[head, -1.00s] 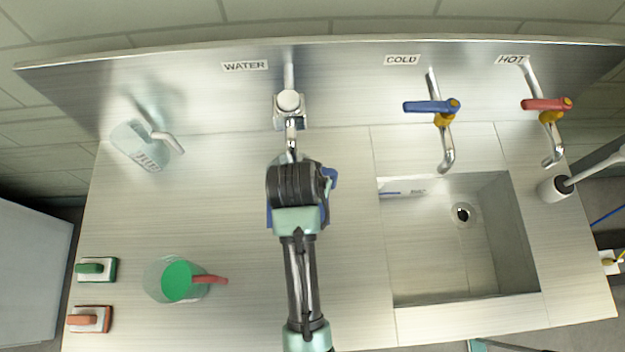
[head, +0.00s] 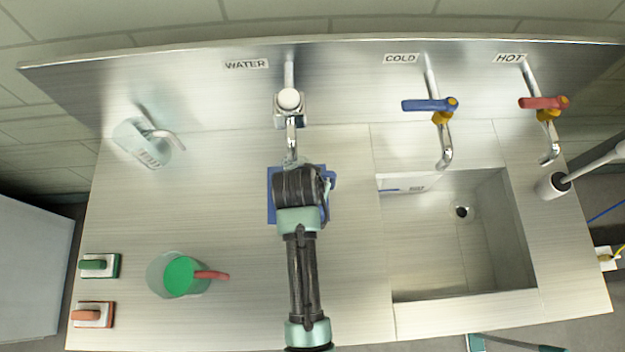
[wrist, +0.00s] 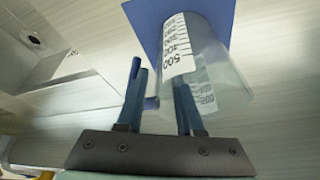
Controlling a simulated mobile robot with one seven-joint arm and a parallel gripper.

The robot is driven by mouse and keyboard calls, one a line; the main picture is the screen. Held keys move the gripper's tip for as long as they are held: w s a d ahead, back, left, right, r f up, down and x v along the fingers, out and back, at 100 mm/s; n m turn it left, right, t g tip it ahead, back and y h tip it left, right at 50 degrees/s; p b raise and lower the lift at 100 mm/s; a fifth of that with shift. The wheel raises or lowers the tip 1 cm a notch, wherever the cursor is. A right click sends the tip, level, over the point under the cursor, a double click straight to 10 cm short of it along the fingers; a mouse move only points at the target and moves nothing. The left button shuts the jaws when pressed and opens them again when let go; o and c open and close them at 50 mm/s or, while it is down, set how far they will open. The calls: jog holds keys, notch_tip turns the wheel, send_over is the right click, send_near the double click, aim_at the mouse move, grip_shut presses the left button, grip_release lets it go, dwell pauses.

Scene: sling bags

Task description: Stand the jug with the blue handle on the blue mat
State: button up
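The clear jug with printed volume marks (wrist: 220,75) is over the blue mat (wrist: 150,25) in the wrist view; I cannot tell whether its base touches. Its blue handle (wrist: 136,65) is at its left, partly behind my left finger. In the head view, my gripper (head: 298,182) hides most of the jug. The blue handle (head: 329,179) pokes out at its right, and the mat (head: 272,205) shows around it, below the water spout.
A jug with a red handle and green contents (head: 180,276) stands at lower left. A clear jug with a pale handle (head: 140,145) is at upper left. The sink (head: 450,240) is at right. The water tap (head: 291,110) is just behind.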

jog(key=shift+r, duration=0.1)
jog(key=v, duration=1.2)
jog(key=w+r+t, duration=0.1)
jog(key=w+r, duration=0.1)
jog(key=r, duration=0.1)
jog(key=w+r+t, duration=0.1)
jog(key=w+r, duration=0.2)
jog(key=w+r+t, duration=0.2)
jog(key=r, duration=0.1)
jog(key=shift+w+a+r+n, duration=0.1)
jog(key=shift+w+a+n, duration=0.05)
jog(key=shift+w+n, duration=0.2)
jog(key=w+r+n+t, duration=0.1)
jog(key=w+r+t, duration=0.3)
jog(key=r, duration=0.8)
jog(key=w+r+n+t, duration=0.1)
jog(key=w+r+t, duration=0.3)
jog(key=r, duration=0.8)
jog(key=s+r+n+t, duration=0.1)
jog(key=s+r+t, duration=0.4)
jog(key=r, duration=0.8)
jog(key=s+r+t+y, duration=0.1)
jog(key=s+r+t, duration=0.5)
jog(key=r, duration=0.7)
jog(key=shift+s+r+n, duration=0.3)
jog(key=shift+s+n, duration=0.05)
jog(key=shift+s, duration=0.2)
jog(key=shift+b, duration=0.3)
